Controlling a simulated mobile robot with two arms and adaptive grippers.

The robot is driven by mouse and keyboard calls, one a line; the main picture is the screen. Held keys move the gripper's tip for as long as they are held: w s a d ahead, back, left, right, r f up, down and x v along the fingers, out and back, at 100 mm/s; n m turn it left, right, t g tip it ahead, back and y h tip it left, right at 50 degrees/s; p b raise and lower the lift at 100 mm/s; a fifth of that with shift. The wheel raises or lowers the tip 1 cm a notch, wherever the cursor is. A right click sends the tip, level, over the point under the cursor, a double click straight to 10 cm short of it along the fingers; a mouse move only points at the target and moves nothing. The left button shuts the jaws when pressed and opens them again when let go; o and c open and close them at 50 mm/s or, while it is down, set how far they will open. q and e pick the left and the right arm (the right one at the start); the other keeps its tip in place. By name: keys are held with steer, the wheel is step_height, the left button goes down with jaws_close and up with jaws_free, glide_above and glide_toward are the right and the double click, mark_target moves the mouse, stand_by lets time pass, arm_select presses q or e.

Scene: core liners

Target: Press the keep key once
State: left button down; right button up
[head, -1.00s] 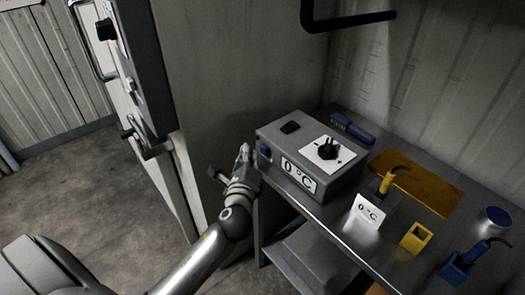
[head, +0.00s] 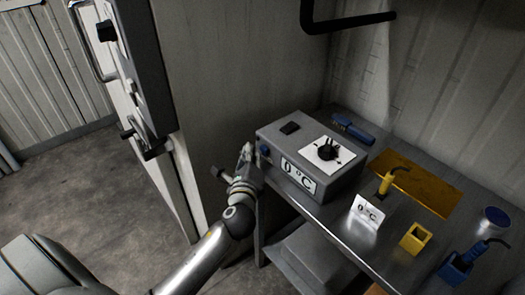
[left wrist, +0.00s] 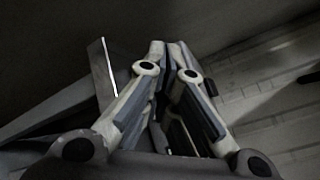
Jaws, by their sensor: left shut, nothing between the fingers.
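A grey control box (head: 318,190) stands on the left end of the metal bench, with a "0 °C" label on its front. No lettering is legible, so I cannot tell which is the keep key. My left gripper (head: 246,152) is just left of the box, near the blue key; contact cannot be made out. In the left wrist view its fingers (left wrist: 170,52) are close together, shut and empty. My right gripper is not in view.
The box top carries a black knob (head: 328,151) on a white plate. A grey cabinet door with handles stands left; floor lies beyond.

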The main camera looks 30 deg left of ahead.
arm_select(q)
steer(key=shift+w+d, duration=0.25)
steer(key=shift+w, duration=0.25)
stand_by(0.8)
steer(key=shift+s+a+p, duration=0.2)
steer(key=shift+s+p, duration=0.05)
steer(key=shift+s, duration=0.2)
steer(key=shift+s+a+p, duration=0.2)
steer(key=shift+s, duration=0.25)
steer(key=shift+s+a+p, duration=0.15)
steer(key=shift+s+a, duration=0.15)
steer(key=shift+s, duration=0.5)
steer(key=shift+s+a+p, duration=0.1)
steer(key=shift+s+a, duration=0.25)
steer(key=shift+s, duration=0.4)
steer(key=shift+s+a+p, duration=0.15)
steer(key=shift+s+a, duration=0.15)
steer(key=shift+s, duration=0.5)
